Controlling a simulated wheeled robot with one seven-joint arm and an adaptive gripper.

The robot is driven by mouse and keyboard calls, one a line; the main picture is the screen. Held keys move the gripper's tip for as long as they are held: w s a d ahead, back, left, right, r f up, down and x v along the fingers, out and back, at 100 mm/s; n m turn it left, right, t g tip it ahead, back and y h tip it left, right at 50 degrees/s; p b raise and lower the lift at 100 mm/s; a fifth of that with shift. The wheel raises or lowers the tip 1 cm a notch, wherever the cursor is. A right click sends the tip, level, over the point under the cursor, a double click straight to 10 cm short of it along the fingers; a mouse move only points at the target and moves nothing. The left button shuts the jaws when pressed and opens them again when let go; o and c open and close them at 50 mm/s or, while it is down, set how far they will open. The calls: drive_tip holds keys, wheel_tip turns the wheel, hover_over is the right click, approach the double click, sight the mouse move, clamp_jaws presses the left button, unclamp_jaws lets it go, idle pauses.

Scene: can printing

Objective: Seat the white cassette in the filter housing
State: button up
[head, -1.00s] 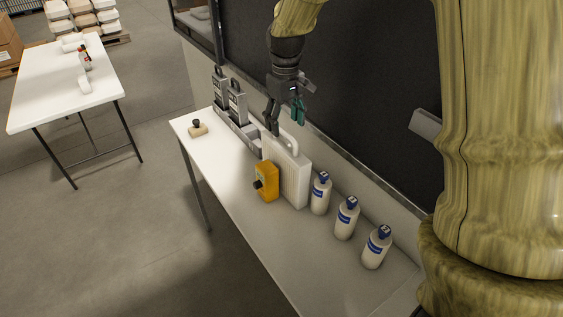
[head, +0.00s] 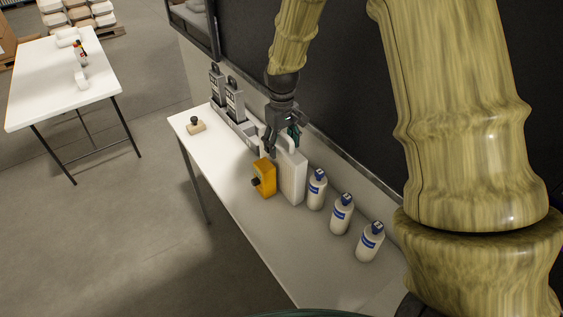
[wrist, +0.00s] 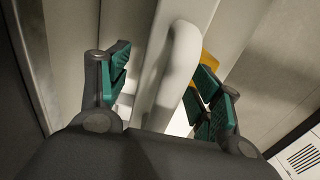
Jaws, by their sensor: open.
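The white cassette (head: 293,177) stands upright on the narrow bench, with ribbed sides and a looped handle on top. Its handle (wrist: 178,65) shows in the wrist view between the two finger pads. My gripper (head: 283,143) is open and points down at the cassette's top; in the wrist view the gripper (wrist: 160,92) has green pads on both sides of the handle, apart from it. I cannot make out the filter housing with certainty; a grey holder (head: 238,127) with two upright grey units stands left of the cassette, partly hidden by my gripper.
A yellow box with a black knob (head: 264,178) stands close in front of the cassette. White bottles with blue caps (head: 341,214) line the bench to the right. A small stamp-like block (head: 195,126) lies at the left end. A dark panel rises behind the bench.

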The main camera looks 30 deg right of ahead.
drive_tip(key=shift+f, duration=0.65)
clamp_jaws()
